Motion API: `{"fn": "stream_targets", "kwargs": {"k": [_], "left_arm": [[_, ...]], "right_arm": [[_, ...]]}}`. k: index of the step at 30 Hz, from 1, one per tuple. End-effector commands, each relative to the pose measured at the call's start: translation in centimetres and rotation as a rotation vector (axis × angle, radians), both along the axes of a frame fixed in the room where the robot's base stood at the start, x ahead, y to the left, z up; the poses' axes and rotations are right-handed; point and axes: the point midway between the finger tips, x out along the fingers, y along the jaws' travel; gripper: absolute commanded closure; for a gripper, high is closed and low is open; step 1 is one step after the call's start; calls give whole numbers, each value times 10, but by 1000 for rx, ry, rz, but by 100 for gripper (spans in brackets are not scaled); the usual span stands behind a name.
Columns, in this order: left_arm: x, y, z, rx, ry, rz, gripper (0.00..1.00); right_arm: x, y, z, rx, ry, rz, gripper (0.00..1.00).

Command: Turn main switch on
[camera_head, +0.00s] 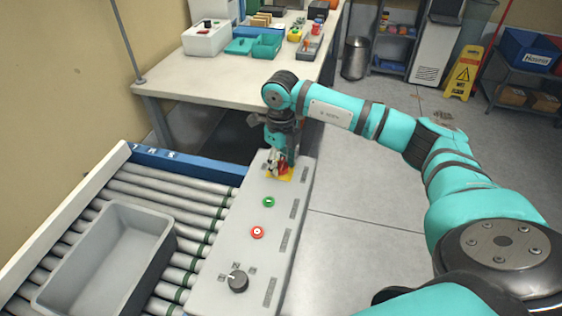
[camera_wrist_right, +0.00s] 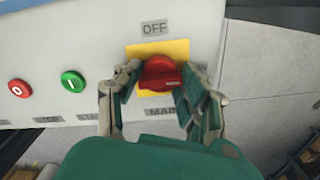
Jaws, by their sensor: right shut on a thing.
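The main switch (camera_wrist_right: 160,75) is a red rotary knob on a yellow plate, with an OFF label above it and a partly hidden label starting "MAI" below. My right gripper (camera_wrist_right: 158,88) has its fingers on both sides of the red knob and is shut on it. In the head view the right gripper (camera_head: 279,163) reaches down to the far end of the grey control panel (camera_head: 225,268), and it hides much of the red knob and the yellow plate (camera_head: 284,176). My left gripper is not in view.
A green button (camera_head: 269,202), a red button (camera_head: 257,232) and a black selector knob (camera_head: 238,281) sit nearer on the panel. A roller conveyor with a grey bin (camera_head: 149,230) lies to the left. A table (camera_head: 200,84) with boxes stands behind.

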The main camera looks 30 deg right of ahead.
Motion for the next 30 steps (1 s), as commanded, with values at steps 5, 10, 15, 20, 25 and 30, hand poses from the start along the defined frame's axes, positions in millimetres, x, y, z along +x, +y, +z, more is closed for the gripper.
{"fn": "stream_targets", "kwargs": {"k": [5,10,15,20,25,30], "left_arm": [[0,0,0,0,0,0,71],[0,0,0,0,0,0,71],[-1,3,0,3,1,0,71],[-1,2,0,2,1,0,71],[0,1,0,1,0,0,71],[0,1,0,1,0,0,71]], "right_arm": [[1,-1,2,0,-5,-2,41],[1,0,1,0,-3,-1,37],[1,0,3,0,-3,0,37],[1,-1,23,0,-6,0,37],[2,-1,59,0,-8,-1,37],[2,-1,93,0,-7,-1,37]]}}
